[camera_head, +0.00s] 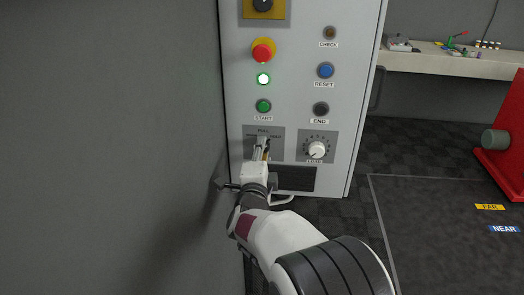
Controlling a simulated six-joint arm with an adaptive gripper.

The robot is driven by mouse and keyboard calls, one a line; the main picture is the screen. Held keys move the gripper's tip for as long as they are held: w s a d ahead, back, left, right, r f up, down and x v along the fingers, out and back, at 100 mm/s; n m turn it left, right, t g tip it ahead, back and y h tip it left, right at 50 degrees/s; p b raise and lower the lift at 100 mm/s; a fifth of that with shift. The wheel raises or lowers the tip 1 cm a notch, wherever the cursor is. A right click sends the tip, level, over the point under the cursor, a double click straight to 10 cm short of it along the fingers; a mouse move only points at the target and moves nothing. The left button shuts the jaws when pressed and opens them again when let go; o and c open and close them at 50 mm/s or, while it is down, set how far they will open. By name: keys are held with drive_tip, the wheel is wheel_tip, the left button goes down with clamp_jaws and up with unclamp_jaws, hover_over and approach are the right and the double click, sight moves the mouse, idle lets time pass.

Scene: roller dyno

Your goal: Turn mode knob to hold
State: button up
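The mode knob's grey plate (275,133) is low on the left of the light grey control cabinet, with small labels along its top that are too small to read surely. My gripper (261,151) is in front of this plate, with its fingertips at the knob's place. The fingers and wrist hide most of the knob, so its pointing direction does not show. I cannot tell whether the fingers touch it or are closed on it.
A white LOAD dial (316,150) is close to the right of my gripper. Above are the green START button (263,106), black END button (321,109), blue RESET button (325,71) and red emergency button (262,51). A grey wall (110,120) is at left.

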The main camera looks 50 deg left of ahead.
drive_tip(key=o, duration=1.1)
drive_tip(key=shift+s+d, duration=0.15)
drive_tip(key=v, duration=1.1)
drive_tip(key=shift+s+d, duration=0.2)
drive_tip(key=shift+w+r, duration=0.1)
